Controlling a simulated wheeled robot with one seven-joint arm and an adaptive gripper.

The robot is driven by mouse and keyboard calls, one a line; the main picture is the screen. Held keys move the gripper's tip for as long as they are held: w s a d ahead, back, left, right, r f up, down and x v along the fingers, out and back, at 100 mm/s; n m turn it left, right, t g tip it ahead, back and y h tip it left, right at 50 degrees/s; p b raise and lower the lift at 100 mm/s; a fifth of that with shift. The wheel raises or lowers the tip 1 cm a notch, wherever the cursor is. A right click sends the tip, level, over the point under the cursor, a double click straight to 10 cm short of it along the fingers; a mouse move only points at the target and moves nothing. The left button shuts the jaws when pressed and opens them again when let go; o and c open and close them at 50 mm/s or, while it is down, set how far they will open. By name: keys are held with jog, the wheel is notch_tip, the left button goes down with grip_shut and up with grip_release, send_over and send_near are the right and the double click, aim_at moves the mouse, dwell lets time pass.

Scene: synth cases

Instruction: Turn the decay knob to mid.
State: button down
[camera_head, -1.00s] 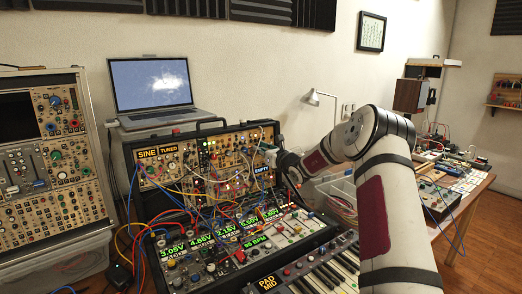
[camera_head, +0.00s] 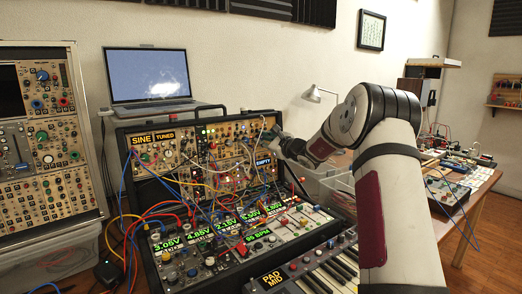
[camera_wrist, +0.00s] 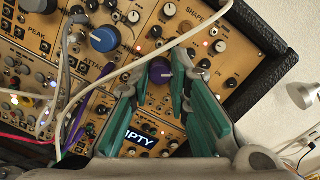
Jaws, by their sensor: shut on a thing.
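A purple knob (camera_wrist: 160,70) with a white pointer line sits on the tan synth panel in the wrist view. My gripper (camera_wrist: 161,62) has a green-padded finger on each side of this knob and is shut on it. The knob's own label is hidden or unreadable, so I cannot confirm it as the decay knob. A larger blue knob (camera_wrist: 103,40) is to its left, by the word ATTACK. In the head view, my gripper (camera_head: 277,140) is at the right end of the upper synth case (camera_head: 122,150), hiding the knob.
A white cable (camera_wrist: 110,68) crosses the panel close to the left finger. A small display (camera_wrist: 140,142) reading "EMPTY", partly covered, lies below the knob. A lamp (camera_wrist: 305,95) stands beyond the case's right edge. Patch cables (camera_head: 165,210) hang over the lower case.

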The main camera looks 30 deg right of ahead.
jog(key=n+b, duration=0.6)
jog(key=b, duration=0.1)
jog(key=n+g+b, duration=0.1)
jog(key=n+b, duration=0.4)
jog(key=b, duration=0.3)
jog(key=shift+n+y, duration=0.4)
jog(key=shift+a, duration=0.1)
jog(key=c, duration=1.5)
grip_release()
jog(key=s, duration=0.4)
jog(key=s+d+r, duration=0.1)
jog(key=s, duration=0.7)
jog(key=shift+d+r, duration=0.15)
jog(key=shift+d, duration=0.25)
jog(key=shift+w, duration=0.1)
